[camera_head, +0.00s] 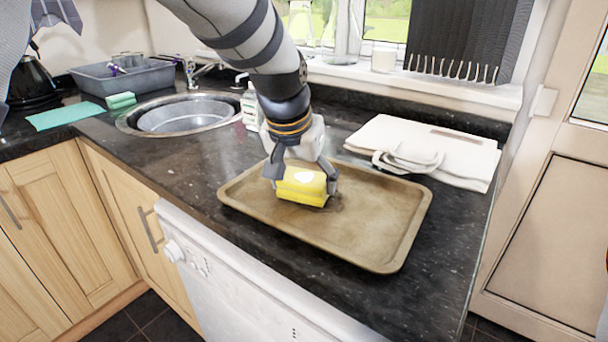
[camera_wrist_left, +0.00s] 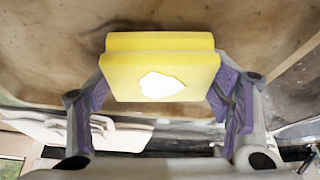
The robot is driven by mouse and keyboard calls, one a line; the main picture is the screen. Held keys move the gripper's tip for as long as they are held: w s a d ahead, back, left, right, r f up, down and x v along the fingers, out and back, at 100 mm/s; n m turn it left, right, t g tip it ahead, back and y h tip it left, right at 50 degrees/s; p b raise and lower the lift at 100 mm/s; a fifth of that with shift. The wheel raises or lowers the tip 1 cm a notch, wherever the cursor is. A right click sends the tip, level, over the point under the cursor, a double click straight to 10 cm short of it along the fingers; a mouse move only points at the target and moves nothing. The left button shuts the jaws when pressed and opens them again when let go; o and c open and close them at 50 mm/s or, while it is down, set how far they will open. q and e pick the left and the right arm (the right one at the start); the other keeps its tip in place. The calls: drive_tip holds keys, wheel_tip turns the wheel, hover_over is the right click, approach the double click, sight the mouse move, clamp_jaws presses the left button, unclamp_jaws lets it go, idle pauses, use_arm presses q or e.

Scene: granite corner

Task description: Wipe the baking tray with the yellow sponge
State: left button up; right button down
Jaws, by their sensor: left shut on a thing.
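The brown baking tray (camera_head: 365,245) lies flat on the dark counter, and its surface fills the upper part of the left wrist view (camera_wrist_left: 40,45). My left gripper (camera_head: 303,184) is shut on the yellow sponge (camera_head: 302,192) over the left part of the tray. In the left wrist view the sponge (camera_wrist_left: 125,80), with a white patch on its face, sits between the purple-padded fingers (camera_wrist_left: 160,95). The sponge is at or just above the tray's surface; contact is hard to tell. My right gripper is not in view.
A folded cream cloth bag (camera_head: 455,158) lies behind the tray. A round sink (camera_head: 185,117), a green sponge (camera_head: 121,100), a teal cloth (camera_head: 66,115) and a grey basin (camera_head: 130,78) are at the left. A bottle (camera_head: 250,106) stands behind my arm.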

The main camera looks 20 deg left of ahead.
use_arm(q)
drive_tip(key=shift+f, duration=0.25)
